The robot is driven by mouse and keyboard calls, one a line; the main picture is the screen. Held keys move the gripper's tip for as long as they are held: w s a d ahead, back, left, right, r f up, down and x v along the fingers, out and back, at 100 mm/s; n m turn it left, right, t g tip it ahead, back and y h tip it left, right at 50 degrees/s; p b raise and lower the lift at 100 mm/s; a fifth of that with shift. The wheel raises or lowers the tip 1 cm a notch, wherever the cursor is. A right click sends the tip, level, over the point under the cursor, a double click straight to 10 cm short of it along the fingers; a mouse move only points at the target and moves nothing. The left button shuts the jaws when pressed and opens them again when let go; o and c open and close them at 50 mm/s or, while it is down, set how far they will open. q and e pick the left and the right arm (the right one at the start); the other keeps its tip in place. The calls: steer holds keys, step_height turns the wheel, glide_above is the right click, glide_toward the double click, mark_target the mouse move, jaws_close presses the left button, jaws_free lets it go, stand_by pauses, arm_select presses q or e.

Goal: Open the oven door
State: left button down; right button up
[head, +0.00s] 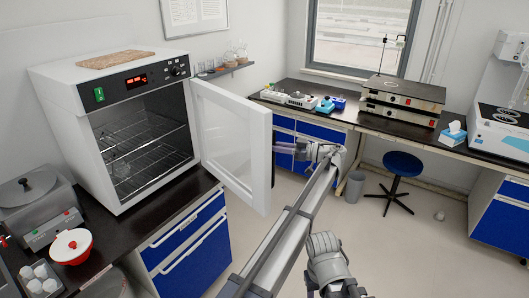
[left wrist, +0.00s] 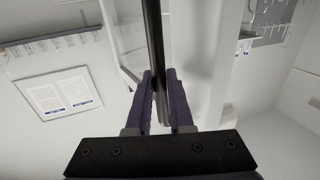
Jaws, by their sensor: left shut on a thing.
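The white oven (head: 140,120) stands on the dark counter at left in the head view, with its lit red display on. Its door (head: 228,140) is swung wide open to the right, showing the wire racks (head: 145,145) inside. My left gripper (head: 284,148) is at the door's outer side near its free edge. In the left wrist view its two purple fingers (left wrist: 160,100) are closed on a dark bar, the door handle (left wrist: 153,40). A grey part of my other arm shows low in the head view, without visible fingers.
A grey lidded device (head: 38,205) and a red-and-white bowl (head: 71,246) stand in front of the oven. Blue drawers (head: 190,250) are below.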

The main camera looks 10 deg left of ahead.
arm_select(q)
steer(key=shift+w+d, duration=0.15)
steer(key=shift+w, duration=0.3)
steer(key=c, duration=0.8)
jaws_free()
steer(key=shift+r, duration=0.1)
